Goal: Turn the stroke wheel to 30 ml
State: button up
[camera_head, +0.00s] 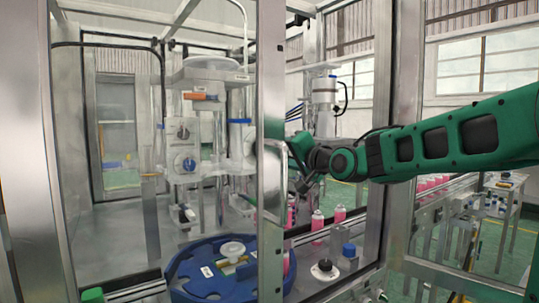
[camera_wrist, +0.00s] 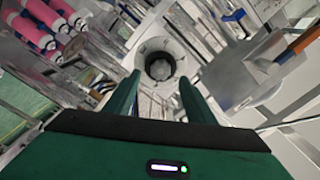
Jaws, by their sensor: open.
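In the wrist view, a pale round collar or wheel (camera_wrist: 160,62) with a dark centre lies ahead, between the lines of my gripper's two fingers. I cannot tell for sure that it is the stroke wheel, and no ml mark is readable. My gripper (camera_wrist: 160,84) is open, its green fingers on either side with nothing held; contact with the round part cannot be judged. In the head view, my arm reaches in from the right, and the metal post partly hides its end. The pale machine there carries a round blue knob (camera_head: 188,164) on its front panel.
An upright metal post (camera_head: 271,240) stands close beside my wrist. A blue round carrier (camera_head: 195,290) lies below the machine. An orange handle (camera_head: 200,97) sits high on the machine.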

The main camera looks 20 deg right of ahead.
jog(key=shift+x, duration=2.45)
jog(key=c, duration=1.1)
jog(key=shift+d, duration=0.1)
